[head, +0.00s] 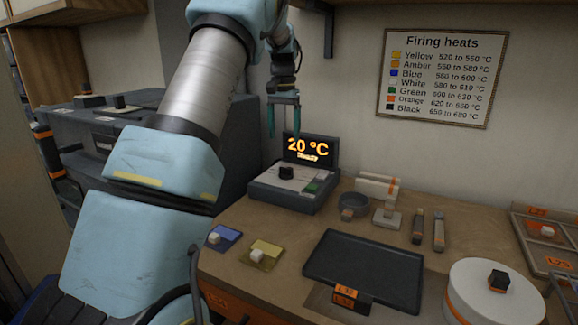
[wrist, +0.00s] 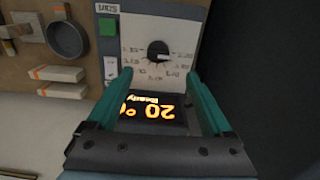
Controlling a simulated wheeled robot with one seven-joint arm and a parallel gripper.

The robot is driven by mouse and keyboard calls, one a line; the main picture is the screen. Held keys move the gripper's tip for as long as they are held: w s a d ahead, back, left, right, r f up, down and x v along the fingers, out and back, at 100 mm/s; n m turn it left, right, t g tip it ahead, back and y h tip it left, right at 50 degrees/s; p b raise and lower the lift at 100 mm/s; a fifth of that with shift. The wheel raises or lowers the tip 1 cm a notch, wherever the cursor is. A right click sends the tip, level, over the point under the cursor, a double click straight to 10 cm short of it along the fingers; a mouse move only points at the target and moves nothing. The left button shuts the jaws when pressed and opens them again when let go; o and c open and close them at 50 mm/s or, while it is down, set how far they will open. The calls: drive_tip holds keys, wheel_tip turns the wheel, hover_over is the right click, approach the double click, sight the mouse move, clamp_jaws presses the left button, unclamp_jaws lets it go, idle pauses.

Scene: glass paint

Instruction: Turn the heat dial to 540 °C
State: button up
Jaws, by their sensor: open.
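The heat dial (head: 287,173) is a small black knob on the sloped top of a grey control box (head: 268,191). In the wrist view the dial (wrist: 157,49) sits inside a ring of printed marks, too small to read surely, with a pale pointer line. The box's display (head: 310,150) reads 20 °C, with "Ready" below; it appears upside down in the wrist view (wrist: 150,107). A green button (head: 313,187) is at the box's right. My gripper (head: 284,134) has teal fingers, open and empty, pointing down above the box. In the wrist view the dial lies beyond the fingertips (wrist: 158,77), apart from them.
A wall sign (head: 443,75) lists firing heats by colour. A round grey dish (head: 353,205), white blocks (head: 376,186) and small tools stand right of the box. A dark tray (head: 365,267) lies in front. The large kiln-like unit (head: 110,148) stands left.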

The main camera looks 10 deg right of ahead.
sight(286, 167)
drive_tip(key=f+p, duration=0.1)
drive_tip(key=f, duration=0.2)
drive_tip(key=f+p, duration=0.1)
drive_tip(key=f, duration=0.3)
drive_tip(key=f+p, duration=0.1)
drive_tip(key=f, duration=0.2)
drive_tip(key=shift+w+d+f, duration=0.15)
drive_tip(key=shift+d+f, duration=0.2)
clamp_jaws()
idle(0.3)
drive_tip(key=shift+m, duration=0.4)
drive_tip(key=shift+m+b, duration=0.55)
drive_tip(key=shift+m, duration=2.05)
